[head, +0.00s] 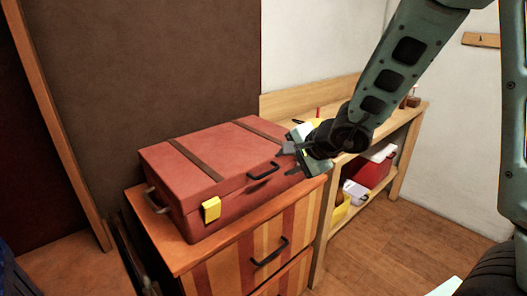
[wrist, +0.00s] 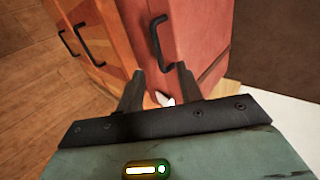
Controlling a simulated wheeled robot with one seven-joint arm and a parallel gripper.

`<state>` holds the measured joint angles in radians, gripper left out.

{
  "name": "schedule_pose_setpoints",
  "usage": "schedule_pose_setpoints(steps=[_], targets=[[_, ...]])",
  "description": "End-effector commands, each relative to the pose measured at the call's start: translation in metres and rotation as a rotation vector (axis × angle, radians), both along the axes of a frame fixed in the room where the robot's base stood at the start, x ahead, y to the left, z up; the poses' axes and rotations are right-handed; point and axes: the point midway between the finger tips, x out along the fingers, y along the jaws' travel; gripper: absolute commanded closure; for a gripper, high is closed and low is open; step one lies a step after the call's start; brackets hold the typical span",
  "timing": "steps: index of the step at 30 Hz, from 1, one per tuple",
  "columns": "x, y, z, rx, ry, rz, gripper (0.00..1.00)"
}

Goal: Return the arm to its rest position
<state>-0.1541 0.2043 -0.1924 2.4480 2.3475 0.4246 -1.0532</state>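My gripper (head: 288,148) is at the right end of the red suitcase (head: 205,170), which lies flat and closed on a striped wooden cabinet (head: 290,225). In the wrist view my gripper (wrist: 160,72) has its two dark fingers apart, with no object clearly held between them.
A yellow tag (head: 211,209) is on the suitcase front. A wooden shelf unit (head: 409,135) with a red box (head: 373,169) and a yellow bin (head: 341,211) stands right of the cabinet. A brown panel (head: 150,65) rises behind. The wooden floor (head: 415,232) at the right is clear.

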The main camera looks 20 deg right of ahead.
Motion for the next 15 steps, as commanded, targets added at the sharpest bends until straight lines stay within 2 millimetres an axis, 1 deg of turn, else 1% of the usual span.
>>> schedule_pose_setpoints(steps=[5,8,11,12,14,15], targets=[[-0.001,0.003,0.001,0.000,0.000,0.012,0.64],[-0.007,0.022,0.003,-0.002,0.000,0.086,0.64],[-0.024,0.058,0.008,-0.007,0.005,0.241,0.64],[-0.035,0.075,0.010,-0.012,0.010,0.320,0.64],[-0.054,0.101,0.013,-0.025,0.020,0.447,0.64],[-0.068,0.117,0.014,-0.034,0.030,0.533,0.64]])
